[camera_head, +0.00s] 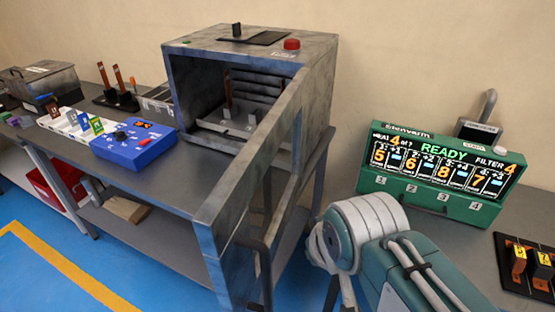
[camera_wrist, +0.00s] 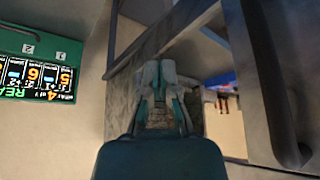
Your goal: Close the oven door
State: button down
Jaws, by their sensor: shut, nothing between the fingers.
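The oven (camera_head: 318,95) is a grey box on the bench with its front open. Its door (camera_head: 258,170) is a grey frame with an open or see-through middle, swung out toward the viewer from the right side of the opening. A dark bar handle (camera_head: 266,250) shows low on the door. My gripper (camera_wrist: 155,72) is shut and empty in the wrist view. It is close to grey metal framing (camera_wrist: 178,42), but contact cannot be told. A dark bar (camera_wrist: 272,85) stands at the right there. In the head view my fingers are not visible; my arm enters at the lower right.
A green display case (camera_head: 440,180) stands on the right bench near my arm. A blue control box (camera_head: 133,142) and white labelled blocks (camera_head: 78,123) lie left of the oven. A black tray with orange parts (camera_head: 530,262) is at far right. Blue floor is free at front left.

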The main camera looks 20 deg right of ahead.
aim_at(221, 224)
jog(key=i+l+u, duration=0.15)
jog(key=k+j+z, duration=0.3)
jog(key=k+j, duration=0.55)
jog(key=k, duration=0.15)
